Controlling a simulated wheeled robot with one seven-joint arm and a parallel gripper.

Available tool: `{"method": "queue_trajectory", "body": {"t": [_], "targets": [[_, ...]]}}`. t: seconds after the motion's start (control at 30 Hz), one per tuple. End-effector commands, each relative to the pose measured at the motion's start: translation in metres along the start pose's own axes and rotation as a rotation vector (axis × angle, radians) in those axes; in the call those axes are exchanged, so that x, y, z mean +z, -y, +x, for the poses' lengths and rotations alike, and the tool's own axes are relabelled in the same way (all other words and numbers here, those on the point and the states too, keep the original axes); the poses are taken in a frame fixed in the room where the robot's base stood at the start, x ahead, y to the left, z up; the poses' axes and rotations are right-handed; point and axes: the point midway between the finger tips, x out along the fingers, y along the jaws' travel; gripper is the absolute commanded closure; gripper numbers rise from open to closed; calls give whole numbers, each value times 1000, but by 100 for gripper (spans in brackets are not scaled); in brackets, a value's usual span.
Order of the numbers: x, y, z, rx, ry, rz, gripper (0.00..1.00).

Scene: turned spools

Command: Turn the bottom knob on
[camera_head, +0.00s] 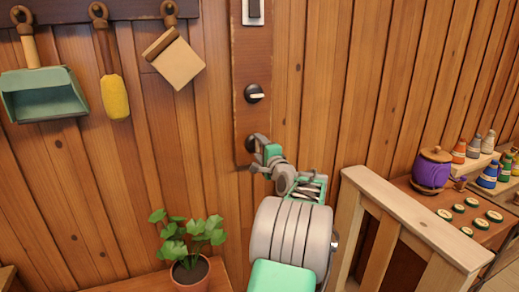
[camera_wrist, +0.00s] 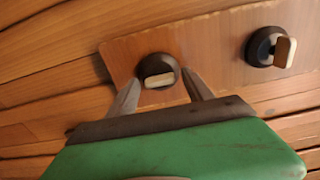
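The bottom knob (camera_head: 248,143) is dark and round, on a vertical wooden board (camera_head: 252,60), and is partly hidden by my gripper (camera_head: 260,153) in the head view. In the wrist view the bottom knob (camera_wrist: 153,66) shows a pale bar lying along the board's length. My gripper (camera_wrist: 161,80) is open, with one fingertip on each side of this knob and nothing held. Whether the fingers touch it I cannot tell. The upper knob (camera_head: 254,93) has its pale bar across the board; it also shows at the right of the wrist view (camera_wrist: 262,46).
A switch (camera_head: 254,10) sits at the board's top. A potted plant (camera_head: 190,268) stands below. A wooden rail (camera_head: 415,215) and a shelf with jars and bottles are at right.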

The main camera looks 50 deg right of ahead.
Motion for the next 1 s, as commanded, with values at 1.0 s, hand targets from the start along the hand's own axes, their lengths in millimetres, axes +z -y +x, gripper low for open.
{"method": "queue_trajectory", "body": {"t": [1.0], "targets": [[0, 0, -78, 0, 0, 0, 38]]}}
